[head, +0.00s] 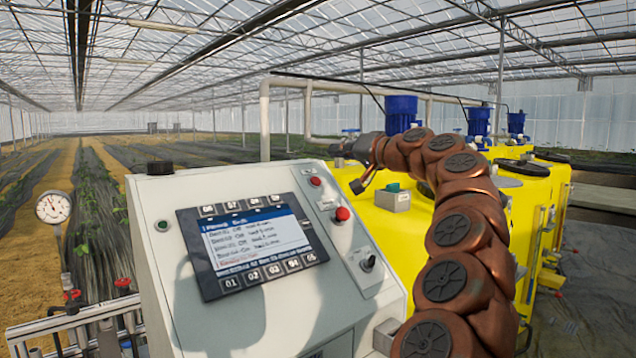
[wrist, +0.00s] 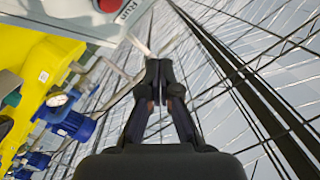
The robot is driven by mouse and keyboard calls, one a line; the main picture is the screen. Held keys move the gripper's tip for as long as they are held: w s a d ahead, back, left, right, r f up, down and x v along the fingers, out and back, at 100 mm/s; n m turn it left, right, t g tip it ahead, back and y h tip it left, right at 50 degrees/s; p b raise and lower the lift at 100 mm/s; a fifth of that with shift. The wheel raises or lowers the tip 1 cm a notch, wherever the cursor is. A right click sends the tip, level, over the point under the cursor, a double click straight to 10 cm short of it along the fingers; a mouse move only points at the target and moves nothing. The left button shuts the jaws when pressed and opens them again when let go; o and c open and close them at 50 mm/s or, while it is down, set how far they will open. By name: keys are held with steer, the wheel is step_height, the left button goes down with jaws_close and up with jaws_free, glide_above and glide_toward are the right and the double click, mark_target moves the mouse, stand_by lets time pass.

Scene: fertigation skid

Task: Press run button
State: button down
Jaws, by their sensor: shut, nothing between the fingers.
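A grey control cabinet (head: 170,245) with a sloped face fills the middle of the head view. It carries a large red button (head: 342,214) and a smaller red one (head: 315,181) right of the screen. In the wrist view, a red button (wrist: 107,4) beside the printed word "Run" shows at the top edge, partly cut off. I cannot tell which red button that is. My gripper (head: 335,150) is in the air above the cabinet's upper right edge, apart from the buttons. In the wrist view my gripper (wrist: 157,62) is shut and empty.
The cabinet has a screen (head: 250,245) and a black selector knob (head: 368,262). Behind it, a yellow tank (head: 390,230) bears a small grey box with a green button (head: 393,187) and blue motors (head: 400,112). A gauge (head: 53,207) stands at left.

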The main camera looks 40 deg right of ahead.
steer(key=shift+w+d+f+b, duration=0.15)
steer(key=shift+w+f+b, duration=0.35)
steer(key=shift+w+f, duration=0.85)
steer(key=shift+w+d+f+b, duration=0.15)
steer(key=shift+w+f+b, duration=0.3)
steer(key=shift+w+f, duration=0.85)
steer(key=shift+f, duration=0.25)
steer(key=shift+w+f, duration=0.15)
steer(key=shift+f, duration=0.05)
steer(key=shift+w+f+b, duration=0.25)
steer(key=shift+f+b, duration=0.05)
steer(key=shift+b, duration=0.05)
stand_by(0.5)
steer(key=shift+r, duration=0.1)
steer(key=shift+s+r, duration=0.55)
steer(key=s+r, duration=0.1)
steer(key=s+r+p, duration=0.1)
steer(key=s+r, duration=0.1)
steer(key=shift+s+a+r, duration=0.1)
steer(key=shift+a+r, duration=0.1)
steer(key=shift+r, duration=0.1)
stand_by(0.5)
